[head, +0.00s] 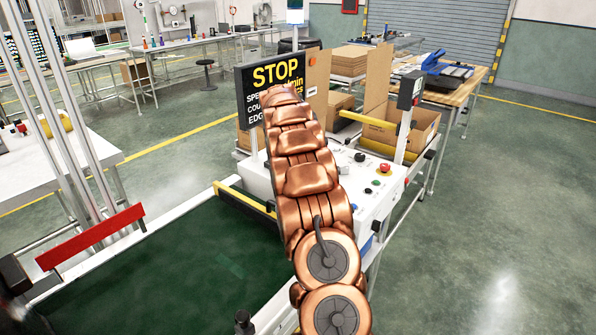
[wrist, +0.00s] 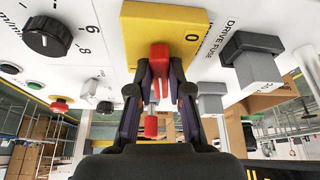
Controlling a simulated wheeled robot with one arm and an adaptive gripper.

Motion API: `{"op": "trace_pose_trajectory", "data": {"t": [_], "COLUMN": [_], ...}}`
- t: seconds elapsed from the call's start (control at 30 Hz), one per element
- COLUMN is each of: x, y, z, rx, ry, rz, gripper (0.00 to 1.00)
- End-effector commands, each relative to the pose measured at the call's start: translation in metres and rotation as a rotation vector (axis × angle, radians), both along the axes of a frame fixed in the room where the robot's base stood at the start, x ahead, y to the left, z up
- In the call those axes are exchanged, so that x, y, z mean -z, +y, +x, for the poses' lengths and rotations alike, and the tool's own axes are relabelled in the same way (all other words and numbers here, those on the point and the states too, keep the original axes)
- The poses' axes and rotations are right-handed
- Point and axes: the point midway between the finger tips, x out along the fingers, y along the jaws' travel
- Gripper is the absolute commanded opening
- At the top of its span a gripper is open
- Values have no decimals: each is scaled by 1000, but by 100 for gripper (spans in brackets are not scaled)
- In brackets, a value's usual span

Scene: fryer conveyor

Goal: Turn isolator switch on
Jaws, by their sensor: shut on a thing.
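The isolator switch shows in the wrist view as a yellow plate (wrist: 195,28) with a red handle (wrist: 160,57). The plate carries a "0" mark to the right of the handle. My gripper (wrist: 160,75) has one finger on each side of the red handle and is shut on it. A second red piece (wrist: 151,126) shows lower between the fingers; I cannot tell whether it belongs to the handle. In the head view my copper arm reaches over the white control panel (head: 365,205) and hides the switch and my gripper.
In the wrist view a black dial (wrist: 47,37) sits left of the switch, and a grey drive-fuse block (wrist: 254,62) sits right. A red button (wrist: 60,105) is lower left. In the head view a STOP sign (head: 256,98) and an emergency button (head: 384,169) flank my arm.

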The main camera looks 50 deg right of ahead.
Motion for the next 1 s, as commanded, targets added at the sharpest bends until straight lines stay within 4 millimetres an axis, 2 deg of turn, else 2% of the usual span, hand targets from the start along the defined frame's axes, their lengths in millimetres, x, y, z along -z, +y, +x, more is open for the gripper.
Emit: {"op": "trace_pose_trajectory", "data": {"t": [0.4,0.97,1.0], "x": [1,1,1], "y": [-1,-1,-1], "z": [0,-1,-1], "rx": [149,173,172], "ry": [0,1,2], "rz": [0,3,2], "gripper": [0,0,23]}}
